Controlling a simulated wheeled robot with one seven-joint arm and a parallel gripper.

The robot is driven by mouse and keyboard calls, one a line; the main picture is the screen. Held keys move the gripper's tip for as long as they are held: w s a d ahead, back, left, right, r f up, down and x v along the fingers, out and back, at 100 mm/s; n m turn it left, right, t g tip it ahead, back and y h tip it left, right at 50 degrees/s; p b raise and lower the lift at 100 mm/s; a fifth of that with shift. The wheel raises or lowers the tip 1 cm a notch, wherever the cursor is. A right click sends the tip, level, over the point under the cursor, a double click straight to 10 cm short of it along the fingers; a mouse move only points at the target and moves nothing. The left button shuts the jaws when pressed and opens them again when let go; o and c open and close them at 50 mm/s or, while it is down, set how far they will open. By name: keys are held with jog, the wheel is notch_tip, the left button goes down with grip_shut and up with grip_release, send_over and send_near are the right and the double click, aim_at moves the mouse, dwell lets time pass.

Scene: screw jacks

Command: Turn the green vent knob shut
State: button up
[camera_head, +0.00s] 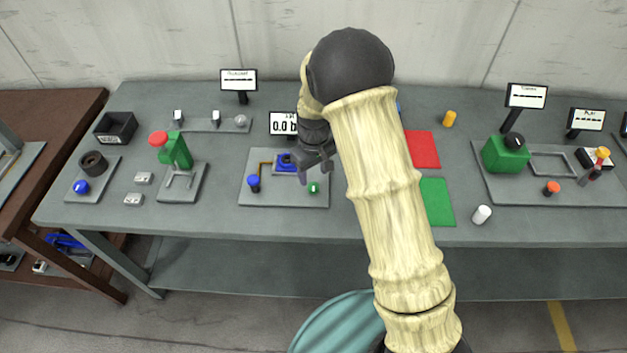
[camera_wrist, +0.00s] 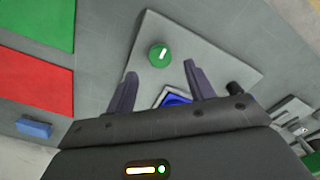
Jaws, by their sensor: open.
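The green vent knob (camera_head: 314,188) sits on the front right corner of a grey base plate (camera_head: 262,196) on the bench. In the wrist view the knob (camera_wrist: 159,55) is round with a white mark on its top, and it lies beyond my fingertips, between their lines. My gripper (camera_head: 314,168) is over the plate, behind the knob in the head view. In the wrist view my gripper (camera_wrist: 163,80) has its two fingers apart with nothing between them. A blue square part (camera_head: 286,161) is on the plate, partly hidden by my gripper.
A blue knob (camera_head: 253,182) stands at the plate's left front. A red mat (camera_head: 422,149) and a green mat (camera_head: 436,202) lie to the right. A green press (camera_head: 176,150) stands left. The bench front is mostly clear.

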aim_at(313, 186)
notch_tip(313, 186, down, 5)
jog(key=shift+w+r+p, duration=0.1)
jog(key=shift+p, duration=0.25)
jog(key=shift+d+f, duration=0.15)
jog(key=shift+f, duration=0.05)
jog(key=shift+a, duration=0.25)
jog(key=c, duration=0.4)
jog(key=shift+d, duration=0.1)
jog(key=c, duration=0.6)
